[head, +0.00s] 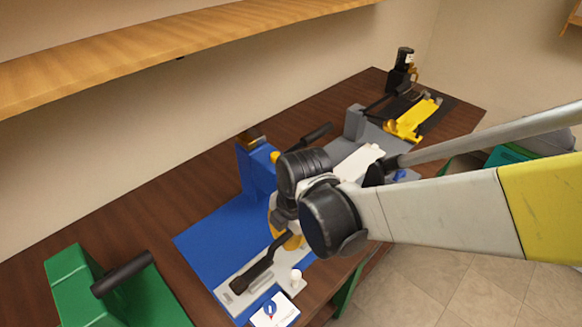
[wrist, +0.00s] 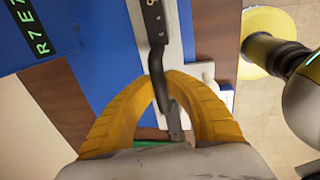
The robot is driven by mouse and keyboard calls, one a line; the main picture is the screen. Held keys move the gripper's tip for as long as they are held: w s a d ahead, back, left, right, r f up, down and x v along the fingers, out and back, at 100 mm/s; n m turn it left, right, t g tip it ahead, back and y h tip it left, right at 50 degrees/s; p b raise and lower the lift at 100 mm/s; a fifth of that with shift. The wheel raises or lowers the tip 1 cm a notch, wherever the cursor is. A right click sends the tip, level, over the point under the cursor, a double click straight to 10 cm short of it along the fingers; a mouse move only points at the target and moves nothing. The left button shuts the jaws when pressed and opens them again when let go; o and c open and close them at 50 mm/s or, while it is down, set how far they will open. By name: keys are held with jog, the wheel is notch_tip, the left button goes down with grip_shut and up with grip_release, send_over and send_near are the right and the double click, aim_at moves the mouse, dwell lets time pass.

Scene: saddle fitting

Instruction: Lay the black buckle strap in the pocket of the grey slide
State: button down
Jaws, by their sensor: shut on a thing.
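The black buckle strap (head: 262,268) is long and narrow, with a wider end at the lower left. It is over the light grey slide (head: 226,293), roughly along its length. In the wrist view the strap (wrist: 154,30) runs between the yellow fingertips of my gripper (wrist: 161,84), which is shut on it. The slide (wrist: 188,40) shows as a pale strip beneath. In the head view my gripper (head: 287,241) is partly hidden by my wrist. I cannot tell whether the strap touches the slide or sits in its pocket.
The slide lies on a blue mat (head: 205,242) with a blue upright fixture (head: 250,170) behind. A green fixture (head: 70,275) with a black handle stands at left. A white card (head: 274,311) is in front. A yellow device (head: 413,120) stands at the far right.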

jog(key=shift+w+a+f, duration=0.4)
jog(key=shift+a+f, duration=0.1)
jog(key=shift+a, duration=0.15)
jog(key=shift+f+b, duration=1.05)
jog(key=shift+f, duration=0.85)
jog(key=shift+f+b, duration=0.3)
jog(key=shift+f, duration=0.05)
jog(key=c, duration=1.4)
grip_release()
jog(key=shift+r, duration=0.1)
jog(key=shift+c, duration=0.2)
jog(key=shift+r, duration=0.1)
